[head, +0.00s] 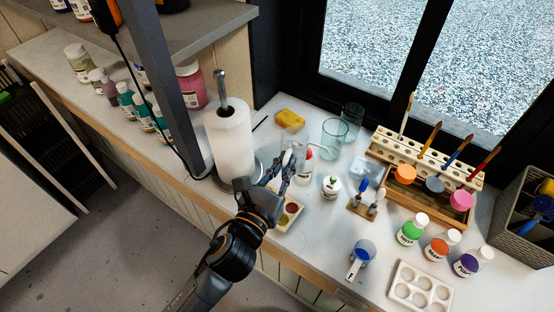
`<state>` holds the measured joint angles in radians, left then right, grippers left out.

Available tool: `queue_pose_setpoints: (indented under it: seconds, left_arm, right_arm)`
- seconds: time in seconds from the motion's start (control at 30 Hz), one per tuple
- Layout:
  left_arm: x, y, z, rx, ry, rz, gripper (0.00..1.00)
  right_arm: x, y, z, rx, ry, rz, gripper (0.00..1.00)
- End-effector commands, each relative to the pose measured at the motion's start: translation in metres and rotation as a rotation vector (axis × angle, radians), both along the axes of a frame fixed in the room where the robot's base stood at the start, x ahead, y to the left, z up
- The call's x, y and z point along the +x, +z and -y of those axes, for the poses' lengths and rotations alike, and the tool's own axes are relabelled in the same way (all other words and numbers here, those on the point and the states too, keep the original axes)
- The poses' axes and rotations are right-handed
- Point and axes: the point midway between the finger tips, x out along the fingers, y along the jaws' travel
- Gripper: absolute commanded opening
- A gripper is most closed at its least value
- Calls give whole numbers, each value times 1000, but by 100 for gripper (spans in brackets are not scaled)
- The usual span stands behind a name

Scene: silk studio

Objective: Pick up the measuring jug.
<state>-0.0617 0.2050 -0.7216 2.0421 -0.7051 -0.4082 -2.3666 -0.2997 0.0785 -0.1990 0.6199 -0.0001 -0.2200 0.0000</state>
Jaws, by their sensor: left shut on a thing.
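My left gripper (286,168) reaches in from the lower left and is shut on the near left side of the jug. The fingers and wrist hide part of that side, so the exact grip is hard to see. The jug looks upright; I cannot tell whether its base touches the worktop. My right gripper is not in view.
The paper towel roll (231,145) stands close left of my gripper. A white jar (331,187), a glass beaker (333,137) and a yellow sponge (290,119) are nearby. A brush rack (425,160) and paint bottles (411,231) stand right.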

Motion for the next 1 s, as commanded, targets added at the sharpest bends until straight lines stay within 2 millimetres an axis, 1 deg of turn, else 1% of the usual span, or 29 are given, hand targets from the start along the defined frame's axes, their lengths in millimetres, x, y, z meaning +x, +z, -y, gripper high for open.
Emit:
queue_pose_setpoints:
  seconds: [0.03,0.2,0.5,0.7,1.0]
  left_arm:
    - [-6,3,3,-2,-1,1,0]
    - [-21,11,11,-2,-1,2,0]
    - [-41,21,21,-1,0,0,0]
    - [-48,25,25,-2,0,1,0]
    - [-52,27,27,-1,1,2,0]
  right_arm:
    - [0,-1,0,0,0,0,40]
    - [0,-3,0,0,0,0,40]
    - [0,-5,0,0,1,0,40]
    - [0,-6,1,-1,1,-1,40]
    - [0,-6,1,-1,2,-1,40]
